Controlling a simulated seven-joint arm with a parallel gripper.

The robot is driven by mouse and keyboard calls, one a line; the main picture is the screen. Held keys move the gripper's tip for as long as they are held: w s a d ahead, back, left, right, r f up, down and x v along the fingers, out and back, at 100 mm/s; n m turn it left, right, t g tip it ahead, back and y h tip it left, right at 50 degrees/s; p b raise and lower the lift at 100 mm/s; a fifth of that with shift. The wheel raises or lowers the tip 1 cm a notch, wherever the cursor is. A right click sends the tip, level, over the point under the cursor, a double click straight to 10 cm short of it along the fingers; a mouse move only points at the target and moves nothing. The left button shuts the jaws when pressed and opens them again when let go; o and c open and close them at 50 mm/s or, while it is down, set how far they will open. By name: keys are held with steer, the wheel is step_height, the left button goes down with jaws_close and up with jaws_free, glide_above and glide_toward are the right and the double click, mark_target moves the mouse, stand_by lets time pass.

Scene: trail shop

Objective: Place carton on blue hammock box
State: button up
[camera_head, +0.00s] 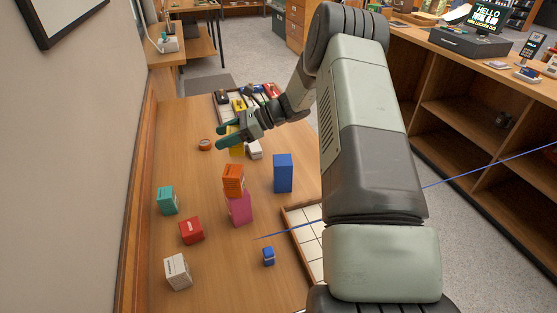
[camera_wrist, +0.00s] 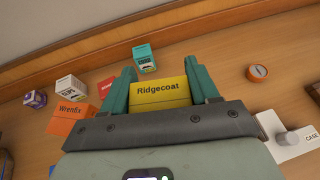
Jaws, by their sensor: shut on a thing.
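My gripper (camera_head: 226,137) is at the far part of the wooden table, shut on a yellow carton (camera_head: 237,149). In the wrist view the gripper (camera_wrist: 164,76) has its green fingers on either side of the carton (camera_wrist: 160,95), labelled "Ridgecoat". Whether the carton touches the table is hard to tell. A tall blue box (camera_head: 283,173) stands upright to the right and nearer the head camera, apart from the gripper, with its top bare. Its label is not readable, and I do not make it out in the wrist view.
Teal (camera_head: 167,200), red (camera_head: 191,231) and white (camera_head: 178,271) boxes stand left and near. A small blue item (camera_head: 268,256) lies near a white-tiled tray (camera_head: 301,226). An orange round item (camera_head: 205,145) lies left of my gripper.

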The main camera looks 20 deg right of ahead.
steer(key=s+d+r+m+t, duration=0.25)
steer(key=d+r, duration=0.35)
steer(key=d, duration=0.7)
glide_above(274, 159)
step_height(274, 159, down, 5)
steer(key=shift+h, duration=0.4)
steer(key=shift+s+f, duration=0.1)
steer(key=shift+f, duration=2.1)
steer(key=shift+f, duration=0.1)
steer(key=o, duration=1.1)
